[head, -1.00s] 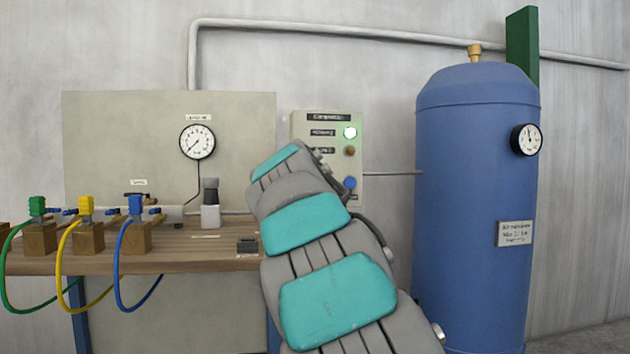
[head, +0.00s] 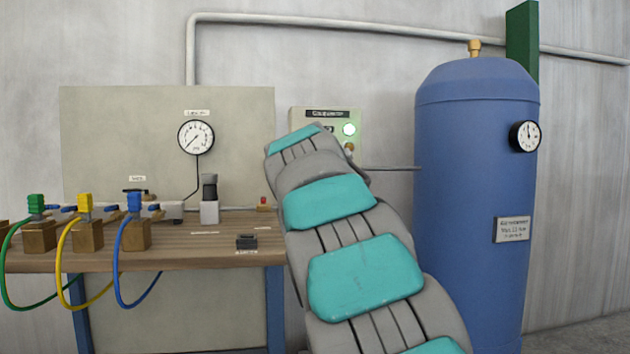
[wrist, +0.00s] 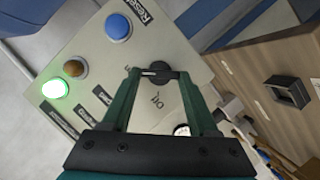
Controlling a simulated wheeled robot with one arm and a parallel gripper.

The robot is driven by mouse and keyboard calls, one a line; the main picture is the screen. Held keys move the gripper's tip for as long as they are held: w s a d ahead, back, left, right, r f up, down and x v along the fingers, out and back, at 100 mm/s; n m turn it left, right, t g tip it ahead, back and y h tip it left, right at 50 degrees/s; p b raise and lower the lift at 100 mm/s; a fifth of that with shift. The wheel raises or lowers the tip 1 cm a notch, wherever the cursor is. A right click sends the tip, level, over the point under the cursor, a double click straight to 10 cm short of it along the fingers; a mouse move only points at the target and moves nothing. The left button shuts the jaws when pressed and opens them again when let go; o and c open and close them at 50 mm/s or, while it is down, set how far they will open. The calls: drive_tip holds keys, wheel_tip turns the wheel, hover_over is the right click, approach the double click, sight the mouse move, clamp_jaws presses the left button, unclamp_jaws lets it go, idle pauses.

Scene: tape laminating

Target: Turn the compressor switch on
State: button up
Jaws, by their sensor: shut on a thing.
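The compressor control panel (head: 298,122) is a pale box on the back wall. It fills the middle of the wrist view (wrist: 205,72), tilted. Its black rotary switch (wrist: 163,70) has a light mark on it and an "Off" label nearby. My gripper (wrist: 158,76) has its two green fingers on either side of this switch and is shut on it. A green lamp (wrist: 54,89) on the panel is lit, and it also glows in the head view (head: 349,129). In the head view my arm hides the lower panel, the switch and the gripper.
The panel has a blue reset button (wrist: 118,27) and an amber lamp (wrist: 75,67) beside the switch. A blue tank (head: 475,200) stands right of my arm. A wooden bench (head: 170,256) with hose fittings and a gauge board (head: 110,120) is at left.

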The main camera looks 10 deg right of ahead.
drive_tip(key=shift+f, duration=0.2)
drive_tip(key=o, duration=1.4)
drive_tip(key=shift+r, duration=0.1)
drive_tip(key=v, duration=0.7)
drive_tip(key=shift+s+a+r, duration=0.1)
drive_tip(key=shift+s+a, duration=0.05)
drive_tip(key=shift+s, duration=0.2)
